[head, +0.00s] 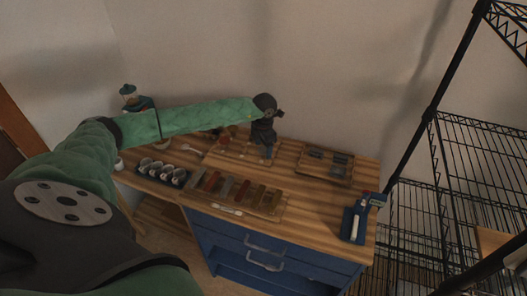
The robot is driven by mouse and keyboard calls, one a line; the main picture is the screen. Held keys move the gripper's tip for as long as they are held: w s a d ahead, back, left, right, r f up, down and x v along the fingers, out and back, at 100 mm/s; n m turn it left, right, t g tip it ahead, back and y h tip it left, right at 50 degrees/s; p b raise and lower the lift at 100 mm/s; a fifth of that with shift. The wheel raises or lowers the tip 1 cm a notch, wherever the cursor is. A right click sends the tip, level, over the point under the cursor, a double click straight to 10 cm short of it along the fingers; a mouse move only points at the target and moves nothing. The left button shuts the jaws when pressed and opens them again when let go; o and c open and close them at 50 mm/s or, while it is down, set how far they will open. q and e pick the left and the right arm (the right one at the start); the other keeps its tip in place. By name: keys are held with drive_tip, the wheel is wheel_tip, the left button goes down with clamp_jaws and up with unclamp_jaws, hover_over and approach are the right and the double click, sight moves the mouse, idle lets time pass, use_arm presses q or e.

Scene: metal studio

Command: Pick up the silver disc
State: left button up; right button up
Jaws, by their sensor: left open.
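My left arm reaches in from the left in a green sleeve. Its dark left gripper (267,150) points down over the back middle of the wooden workbench (318,205), above a shallow wooden tray (235,153). The gripper is open, and I see nothing held in it. I cannot pick out the silver disc for certain; the items around the gripper are small and partly hidden by my arm and hand. My right gripper is not in view.
A dark holder (178,182) with several round pale-topped items stands at the left. A wooden tray of coloured bars (240,190) lies in front, another tray (325,165) at the back right. A blue tool (360,215) is at the right corner. Black wire shelving (420,185) stands right.

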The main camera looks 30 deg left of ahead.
use_arm(q)
drive_tip(key=shift+f+b, duration=0.25)
drive_tip(key=shift+b, duration=0.2)
idle(0.5)
drive_tip(key=c, duration=1.1)
drive_tip(key=shift+r, duration=0.1)
